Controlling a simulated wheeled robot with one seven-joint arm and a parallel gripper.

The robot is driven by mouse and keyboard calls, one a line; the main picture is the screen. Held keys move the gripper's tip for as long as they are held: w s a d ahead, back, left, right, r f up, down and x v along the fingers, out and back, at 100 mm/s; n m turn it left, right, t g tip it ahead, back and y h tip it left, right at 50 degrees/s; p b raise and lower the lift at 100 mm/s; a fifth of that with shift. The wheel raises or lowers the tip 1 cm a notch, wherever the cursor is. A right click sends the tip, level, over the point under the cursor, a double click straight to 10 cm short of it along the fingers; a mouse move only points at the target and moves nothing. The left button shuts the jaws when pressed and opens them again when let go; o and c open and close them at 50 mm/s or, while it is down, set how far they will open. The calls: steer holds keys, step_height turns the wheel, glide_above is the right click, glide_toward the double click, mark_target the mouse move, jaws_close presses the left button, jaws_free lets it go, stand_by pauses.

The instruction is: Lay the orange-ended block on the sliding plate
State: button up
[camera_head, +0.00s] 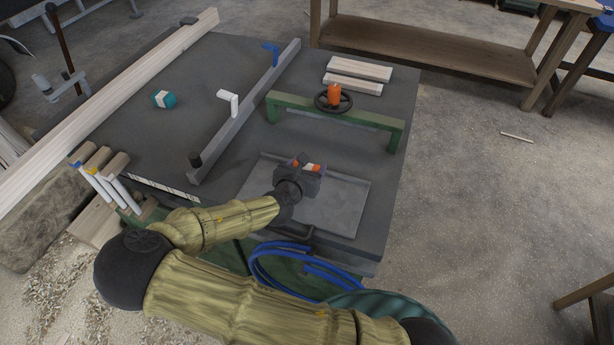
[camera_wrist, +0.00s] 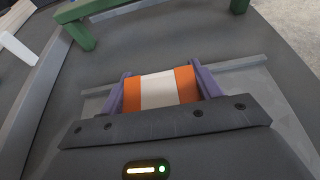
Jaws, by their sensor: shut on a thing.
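The orange-ended block (camera_wrist: 158,90) has a white middle between two orange ends. My gripper (camera_wrist: 160,92) is shut on it, with a purple finger at each end. In the head view, my gripper (camera_head: 308,167) holds the block (camera_head: 314,167) over the far part of the sliding plate (camera_head: 343,205). The plate is a flat grey metal sheet with raised edges at the front of the dark table. My wrist hides part of the plate. I cannot tell whether the block touches the plate.
A green bridge frame (camera_head: 384,125) with an orange-topped black handwheel (camera_head: 333,98) stands just behind the plate. A long grey fence (camera_head: 247,110) with a white lever (camera_head: 230,102) runs to the left. A teal-and-white block (camera_head: 164,99) lies farther left. Pale boards (camera_head: 357,70) lie at the back.

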steer(key=shift+f, duration=1.85)
steer(key=shift+f, duration=0.1)
steer(key=o, duration=1)
steer(key=v, duration=1.2)
